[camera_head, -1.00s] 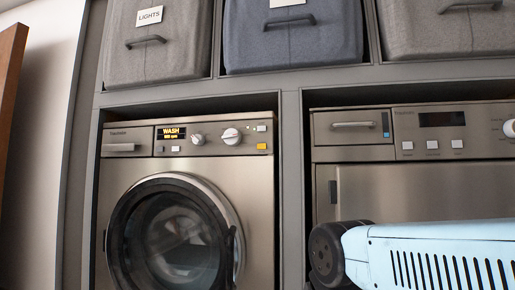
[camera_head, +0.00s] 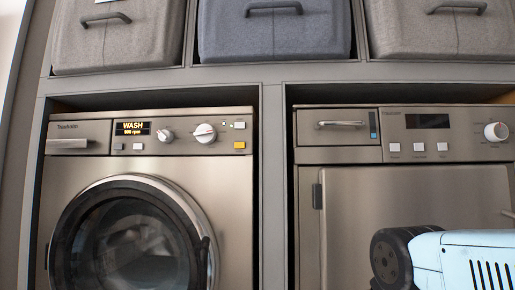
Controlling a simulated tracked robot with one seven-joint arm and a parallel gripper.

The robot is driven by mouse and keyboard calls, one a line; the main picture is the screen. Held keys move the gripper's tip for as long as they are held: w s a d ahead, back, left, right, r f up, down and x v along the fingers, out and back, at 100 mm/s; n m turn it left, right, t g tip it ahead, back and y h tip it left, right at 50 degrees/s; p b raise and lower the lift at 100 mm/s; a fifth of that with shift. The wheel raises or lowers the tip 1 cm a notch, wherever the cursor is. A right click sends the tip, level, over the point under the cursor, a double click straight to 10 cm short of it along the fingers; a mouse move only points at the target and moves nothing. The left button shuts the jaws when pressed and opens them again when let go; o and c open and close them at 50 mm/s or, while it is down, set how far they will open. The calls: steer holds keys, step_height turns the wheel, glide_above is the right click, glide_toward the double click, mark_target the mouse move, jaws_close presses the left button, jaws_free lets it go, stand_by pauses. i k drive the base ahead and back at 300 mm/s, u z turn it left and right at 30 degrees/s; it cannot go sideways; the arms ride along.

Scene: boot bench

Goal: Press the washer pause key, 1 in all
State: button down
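The washer (camera_head: 234,190) stands in the left bay of the bench. Its display (camera_head: 132,128) is lit and reads WASH, with an rpm line below. The labels are too small to tell which key is pause. The round door is shut, with pale laundry behind the glass. My gripper is out of view; only a light blue and black part of my arm shows, lower right.
A second machine (camera_head: 340,190) fills the right bay, with a dark display, several white keys and one knob. A grey divider (camera_head: 272,190) separates the bays. Three fabric bins with handles, including a blue one (camera_head: 275,35), sit on the shelf above.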

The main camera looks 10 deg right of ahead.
mark_target(237, 145)
steer(key=k, duration=1.75)
steer(key=u, duration=0.8)
steer(key=i, duration=1)
steer(key=z, duration=0.05)
